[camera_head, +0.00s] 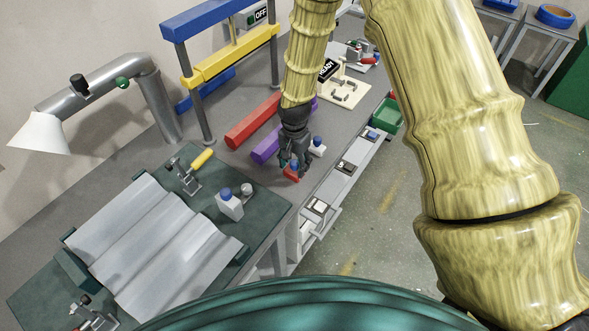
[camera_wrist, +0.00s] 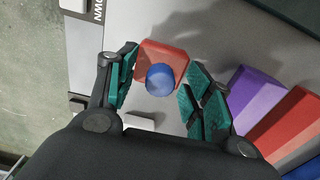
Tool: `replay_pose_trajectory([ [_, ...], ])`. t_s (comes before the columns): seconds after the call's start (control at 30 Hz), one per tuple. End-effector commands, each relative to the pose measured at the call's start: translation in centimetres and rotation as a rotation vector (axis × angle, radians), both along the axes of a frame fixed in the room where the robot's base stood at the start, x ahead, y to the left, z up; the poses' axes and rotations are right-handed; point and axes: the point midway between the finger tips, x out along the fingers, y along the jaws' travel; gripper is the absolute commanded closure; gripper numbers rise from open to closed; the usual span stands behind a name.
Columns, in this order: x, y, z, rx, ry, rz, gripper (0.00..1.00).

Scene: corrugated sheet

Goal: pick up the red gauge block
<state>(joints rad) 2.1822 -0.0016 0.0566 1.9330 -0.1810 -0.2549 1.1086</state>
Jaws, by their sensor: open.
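A short red block (camera_wrist: 172,50), which I take as the red gauge block, lies on the grey bench top between the fingertips of my gripper (camera_wrist: 161,68) in the wrist view. A blue round cap (camera_wrist: 160,79) overlaps its lower part there; I cannot tell whether they touch. My gripper is open, with teal pads on both sides and a gap on the right. In the head view my gripper (camera_head: 294,160) points down over the red block (camera_head: 291,175) and partly hides it. A small blue-topped white piece (camera_head: 317,147) stands just right of it.
A long purple bar (camera_wrist: 243,97) and a long red bar (camera_wrist: 285,128) lie right of my gripper in the wrist view. The bench edge with a row of trays (camera_head: 344,167) runs close by. A press frame (camera_head: 232,58) stands behind; a corrugated sheet (camera_head: 150,245) lies front left.

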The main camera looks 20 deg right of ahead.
Motion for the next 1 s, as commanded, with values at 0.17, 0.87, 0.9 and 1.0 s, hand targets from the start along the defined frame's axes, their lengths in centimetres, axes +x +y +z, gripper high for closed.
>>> replay_pose_trajectory([
  [0.17,0.04,0.00,-0.04,0.000,-0.001,0.000,0.49],
  [0.87,0.05,0.00,0.13,0.000,-0.001,0.000,1.00],
  [0.9,0.06,0.00,0.25,0.000,-0.001,0.000,1.00],
  [1.0,0.14,0.01,0.79,0.000,-0.004,0.000,1.00],
])
